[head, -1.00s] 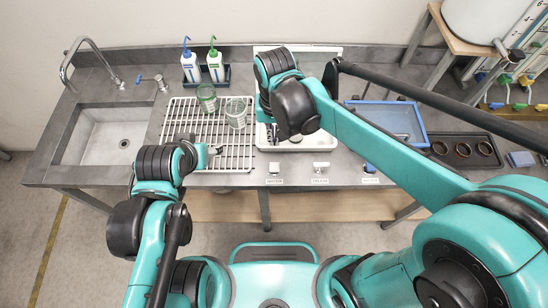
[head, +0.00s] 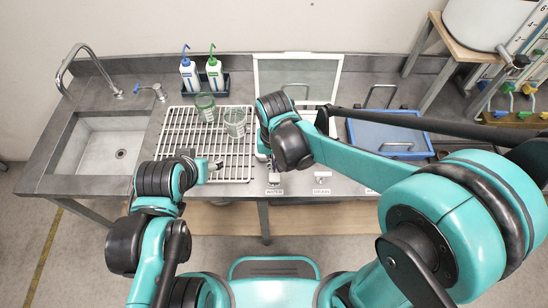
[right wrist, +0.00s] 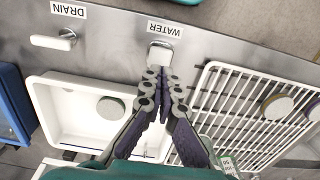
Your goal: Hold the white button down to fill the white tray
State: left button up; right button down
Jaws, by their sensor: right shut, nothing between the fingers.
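The white button (right wrist: 160,54), labelled WATER, is on the front strip of the bench; it also shows in the head view (head: 273,180). My right gripper (right wrist: 161,70) is shut and empty, its fingertips right at the button. I cannot tell whether they touch or press it. The white tray (right wrist: 43,88) is beside the fingers in the right wrist view, with a round disc on its floor; water in it is not clear. In the head view my right arm hides most of the tray. My left gripper (head: 214,165) hangs over the wire rack, its jaws unclear.
The white wire rack (head: 190,135) holds two glass beakers. A DRAIN handle (head: 322,180) is right of the button. A blue tray (head: 385,130) stands right, a sink (head: 100,145) left. Two wash bottles (head: 202,75) stand at the back.

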aim_at(274, 176)
jog(key=shift+f+b, duration=0.5)
jog(key=shift+f, duration=1.35)
notch_tip(274, 176, down, 2)
jog(key=shift+f+b, duration=0.1)
jog(key=shift+b, duration=0.8)
jog(key=shift+s, duration=0.4)
jog(key=shift+w+f, duration=0.1)
jog(key=shift+w, duration=0.25)
dwell(4.4)
